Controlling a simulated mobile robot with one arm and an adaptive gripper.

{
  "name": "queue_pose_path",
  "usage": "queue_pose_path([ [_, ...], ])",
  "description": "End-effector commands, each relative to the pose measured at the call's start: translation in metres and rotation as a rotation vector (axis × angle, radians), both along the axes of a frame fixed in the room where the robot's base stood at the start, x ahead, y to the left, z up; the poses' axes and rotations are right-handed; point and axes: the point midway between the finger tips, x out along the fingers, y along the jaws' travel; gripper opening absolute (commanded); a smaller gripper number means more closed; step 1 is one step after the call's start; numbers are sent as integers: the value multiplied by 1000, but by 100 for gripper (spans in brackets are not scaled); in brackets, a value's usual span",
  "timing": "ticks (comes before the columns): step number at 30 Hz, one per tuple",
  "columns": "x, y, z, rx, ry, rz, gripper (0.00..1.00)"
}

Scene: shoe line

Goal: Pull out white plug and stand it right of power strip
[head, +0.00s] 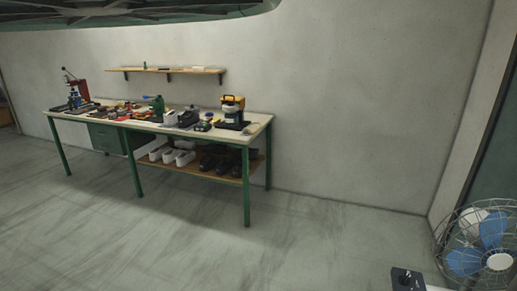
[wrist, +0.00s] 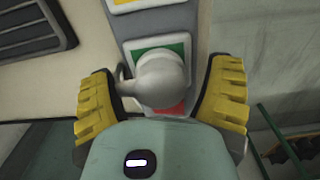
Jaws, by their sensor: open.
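The white plug (wrist: 162,80) sits in the wrist view on the grey power strip (wrist: 200,12), over a square with green and red showing around it. A short grey stub or cord sticks out at its left. My gripper (wrist: 164,72) is open, with one yellow-padded finger on each side of the plug. A gap shows at the left finger and a smaller one at the right; contact cannot be told. The plug's lower part is partly hidden by my gripper's body. I cannot make out the plug or the strip in the head view.
A dark slatted panel (wrist: 30,28) lies left of the strip in the wrist view. Green rails (wrist: 275,140) show at lower right. The head view shows a cluttered workbench (head: 258,119), a wall shelf (head: 135,69), a fan (head: 480,255) and open floor.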

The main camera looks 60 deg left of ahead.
Motion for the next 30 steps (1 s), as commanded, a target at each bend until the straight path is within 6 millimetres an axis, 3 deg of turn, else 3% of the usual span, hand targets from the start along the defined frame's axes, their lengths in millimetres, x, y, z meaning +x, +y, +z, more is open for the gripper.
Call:
queue_pose_path([
  [3,0,0,0,0,0,0,80],
  [26,0,1,0,0,0,2,1],
  [30,0,1,0,0,0,2,0],
])
